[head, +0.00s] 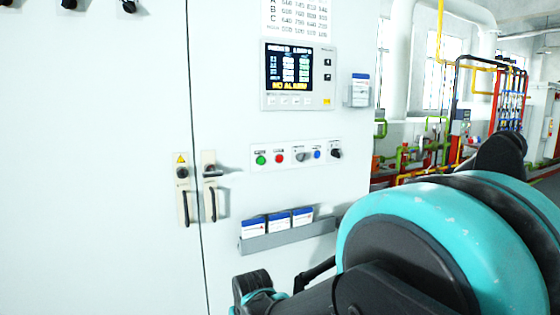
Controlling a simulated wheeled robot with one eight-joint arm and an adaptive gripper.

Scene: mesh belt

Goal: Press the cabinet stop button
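A white button strip (297,169) is on the pale cabinet's front, below the display. I cannot make out any gripper fingertips.
The cabinet (120,120) fills the left and middle. A display (297,75) is above the strip. A grey card rack (290,237) juts out below it, and a small card holder (359,92) is at upper right. Door handles (209,187) are at left. Pipes stand behind at right.

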